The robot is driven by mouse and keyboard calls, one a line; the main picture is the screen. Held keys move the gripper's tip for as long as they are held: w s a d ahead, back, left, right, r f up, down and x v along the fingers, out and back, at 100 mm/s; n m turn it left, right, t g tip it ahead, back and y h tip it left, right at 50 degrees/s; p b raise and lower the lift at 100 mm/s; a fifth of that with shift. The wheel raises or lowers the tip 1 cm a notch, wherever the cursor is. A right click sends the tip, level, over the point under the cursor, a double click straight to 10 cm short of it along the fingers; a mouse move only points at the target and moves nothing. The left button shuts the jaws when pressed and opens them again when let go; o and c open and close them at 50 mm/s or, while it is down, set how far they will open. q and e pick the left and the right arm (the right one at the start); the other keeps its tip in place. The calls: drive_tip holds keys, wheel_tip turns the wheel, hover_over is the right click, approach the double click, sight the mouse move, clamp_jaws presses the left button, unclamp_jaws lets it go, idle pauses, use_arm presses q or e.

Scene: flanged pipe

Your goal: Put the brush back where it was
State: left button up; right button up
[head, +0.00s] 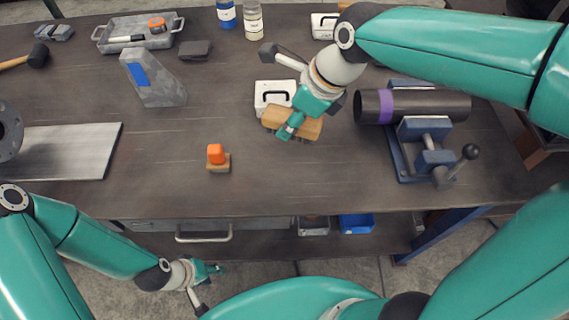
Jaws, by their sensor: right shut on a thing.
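My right gripper (297,122) is shut on the brush (278,118), a tan wooden block with dark bristles just showing at its lower edge. The brush is over the middle of the workbench, in front of a white box with a dark handle (270,87). I cannot tell whether the brush touches the bench top. The gripper and arm hide part of it. My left gripper (212,270) is low, in front of the bench's front edge and away from the brush. Its fingers are too small to tell open from shut.
A small wooden block with an orange top (216,156) stands left of the brush. A dark pipe with a purple band (440,106) rests in a blue clamp stand (407,160) at right. A grey tray (110,47) and angled grey block (158,85) stand left. The front middle is clear.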

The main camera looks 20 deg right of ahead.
sight(315, 141)
wheel_tip(315, 141, down, 15)
drive_tip(key=shift+r, duration=0.1)
idle(0.3)
drive_tip(key=o, duration=1.1)
drive_tip(key=shift+b, duration=0.3)
drive_tip(key=shift+r, duration=0.15)
drive_tip(key=v, duration=1.2)
drive_tip(key=shift+w, duration=0.1)
